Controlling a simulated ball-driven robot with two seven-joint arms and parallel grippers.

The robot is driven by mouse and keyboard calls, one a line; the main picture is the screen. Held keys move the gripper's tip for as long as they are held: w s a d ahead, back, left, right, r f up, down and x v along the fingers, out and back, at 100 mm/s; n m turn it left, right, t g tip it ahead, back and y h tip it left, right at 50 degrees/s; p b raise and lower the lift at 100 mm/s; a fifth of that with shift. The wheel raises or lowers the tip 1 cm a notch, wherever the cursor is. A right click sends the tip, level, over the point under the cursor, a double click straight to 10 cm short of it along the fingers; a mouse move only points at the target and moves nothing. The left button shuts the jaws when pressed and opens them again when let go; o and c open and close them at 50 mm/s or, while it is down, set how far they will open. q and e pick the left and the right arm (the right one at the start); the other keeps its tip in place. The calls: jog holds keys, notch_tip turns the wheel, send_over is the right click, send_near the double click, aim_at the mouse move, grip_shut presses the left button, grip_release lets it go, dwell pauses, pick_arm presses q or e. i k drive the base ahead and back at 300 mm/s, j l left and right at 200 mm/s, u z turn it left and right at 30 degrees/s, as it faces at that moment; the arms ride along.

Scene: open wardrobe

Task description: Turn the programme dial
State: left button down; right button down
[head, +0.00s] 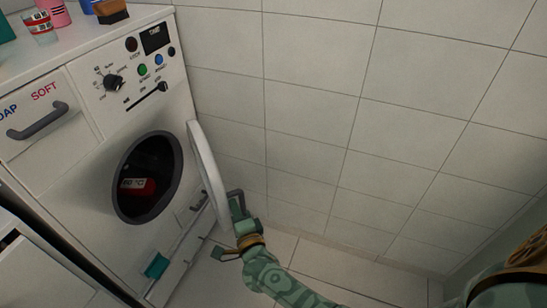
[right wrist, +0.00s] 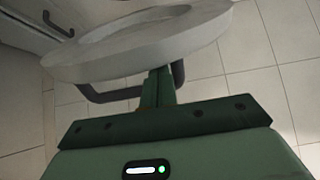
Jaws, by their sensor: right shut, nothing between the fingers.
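The programme dial (head: 114,83) is a black knob on the white washing machine's control panel, with a ring of printed marks around it. Nothing touches it. My right gripper (head: 236,203) is well below and to the right of it, beside the outer face of the open round door (head: 207,178). In the right wrist view its fingers (right wrist: 158,88) are together and empty, at the dark door handle (right wrist: 112,95). I cannot tell whether they touch the handle. The door also shows in the right wrist view (right wrist: 140,50). My left gripper is not in view.
The drum opening (head: 147,175) holds a red item (head: 140,186) labelled 60 °C. A slider (head: 146,96) and coloured buttons lie near the dial. The soap drawer (head: 40,118) is shut. A cup (head: 40,27) and a brush (head: 111,12) stand on top. The tiled wall closes off the right.

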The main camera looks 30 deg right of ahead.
aim_at(111, 82)
jog(key=i+j, duration=0.1)
jog(key=j, duration=0.3)
jog(key=i+j, duration=0.1)
jog(key=j, duration=0.3)
jog(key=i+j, duration=0.15)
jog(key=j, duration=0.25)
jog(key=i+j, duration=0.1)
jog(key=j, duration=0.3)
jog(key=k+j, duration=0.15)
